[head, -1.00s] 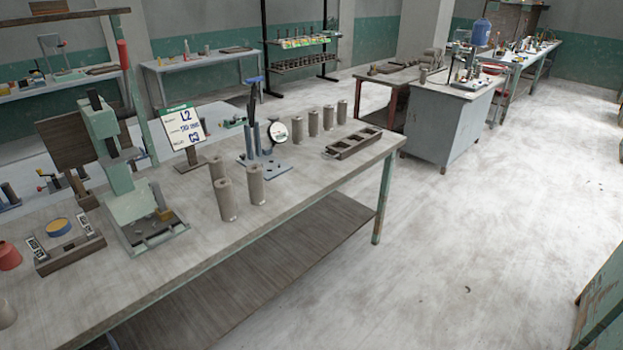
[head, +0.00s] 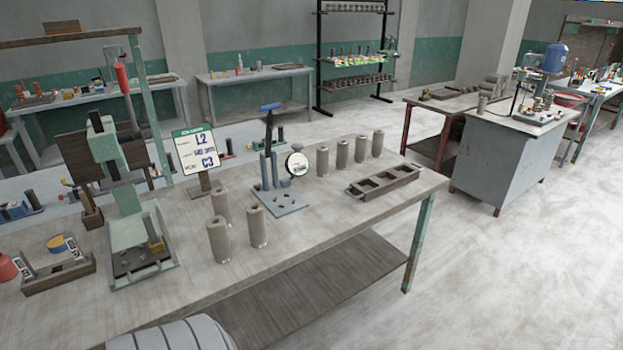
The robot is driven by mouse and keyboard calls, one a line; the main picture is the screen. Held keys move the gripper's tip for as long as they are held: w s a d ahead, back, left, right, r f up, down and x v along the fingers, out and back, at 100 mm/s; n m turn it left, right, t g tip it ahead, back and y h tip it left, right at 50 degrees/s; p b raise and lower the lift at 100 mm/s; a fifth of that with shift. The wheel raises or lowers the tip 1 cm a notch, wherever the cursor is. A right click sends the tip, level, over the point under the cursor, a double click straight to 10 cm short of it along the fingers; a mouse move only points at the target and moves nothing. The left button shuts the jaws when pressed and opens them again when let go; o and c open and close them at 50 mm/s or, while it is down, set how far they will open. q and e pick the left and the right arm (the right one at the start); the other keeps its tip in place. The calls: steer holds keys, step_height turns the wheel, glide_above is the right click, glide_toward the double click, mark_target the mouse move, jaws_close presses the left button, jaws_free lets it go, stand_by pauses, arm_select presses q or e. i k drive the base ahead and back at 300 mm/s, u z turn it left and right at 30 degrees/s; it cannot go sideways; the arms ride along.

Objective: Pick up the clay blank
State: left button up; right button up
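Several upright grey-brown clay cylinders stand on the workbench (head: 330,230), and I cannot tell which of them the clay blank is. A close group of three (head: 217,240) stands near the front edge, right of the green press (head: 125,205). A row of more cylinders (head: 342,155) stands farther back, behind a dark tray with square compartments (head: 384,180). Neither of my grippers is in view. No cylinder is seen being held.
A blue-grey stand with upright posts (head: 278,200) sits between the cylinder groups. A sign (head: 195,152) stands behind the front cylinders. The bench top at front centre is clear. A lower shelf (head: 310,285) runs beneath. Open floor (head: 500,270) lies to the right.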

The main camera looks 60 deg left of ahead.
mark_target(255, 212)
steer(key=u, duration=0.25)
steer(key=i, duration=0.9)
steer(key=u, duration=0.6)
